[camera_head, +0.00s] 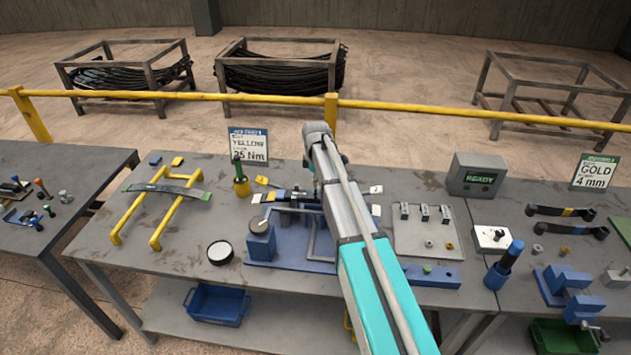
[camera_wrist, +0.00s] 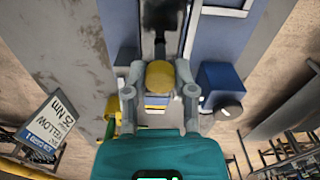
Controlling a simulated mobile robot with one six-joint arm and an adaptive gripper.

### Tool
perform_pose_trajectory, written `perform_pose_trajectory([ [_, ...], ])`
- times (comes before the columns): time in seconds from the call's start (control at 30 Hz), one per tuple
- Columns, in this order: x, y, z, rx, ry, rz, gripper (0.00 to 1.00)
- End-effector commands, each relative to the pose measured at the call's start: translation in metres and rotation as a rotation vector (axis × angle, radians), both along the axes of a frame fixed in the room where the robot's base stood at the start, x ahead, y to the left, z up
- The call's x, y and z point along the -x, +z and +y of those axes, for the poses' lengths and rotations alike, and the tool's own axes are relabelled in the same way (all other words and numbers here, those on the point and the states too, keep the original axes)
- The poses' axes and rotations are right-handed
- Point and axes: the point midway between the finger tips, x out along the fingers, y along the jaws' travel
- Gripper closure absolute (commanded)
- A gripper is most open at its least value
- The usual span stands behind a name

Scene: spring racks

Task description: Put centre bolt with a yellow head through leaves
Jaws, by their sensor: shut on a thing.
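The centre bolt's yellow head (camera_wrist: 159,74) is between the two fingers of my gripper (camera_wrist: 158,83) in the wrist view. My gripper is shut on it. In the wrist view a dark leaf (camera_wrist: 161,18) runs up beyond the yellow head. The bolt head is over the line of the leaves; I cannot tell whether the shank is in their hole. My gripper is hidden in the head view.
The card (camera_head: 248,147) reads YELLOW 25 Nm. A green-topped tool in a yellow holder (camera_head: 241,187) stands left of the fixture. A yellow frame (camera_head: 160,207) bears another leaf. A grey plate (camera_head: 424,236) with small parts and a READY box (camera_head: 477,175) lie right.

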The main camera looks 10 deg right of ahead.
Motion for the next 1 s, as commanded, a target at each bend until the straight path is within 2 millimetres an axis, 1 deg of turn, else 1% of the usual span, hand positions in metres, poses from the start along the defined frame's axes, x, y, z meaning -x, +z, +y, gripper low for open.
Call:
perform_pose_trajectory([
  [1.0,0.0,-0.018,0.0,0.0,0.0,0.0,1.0],
])
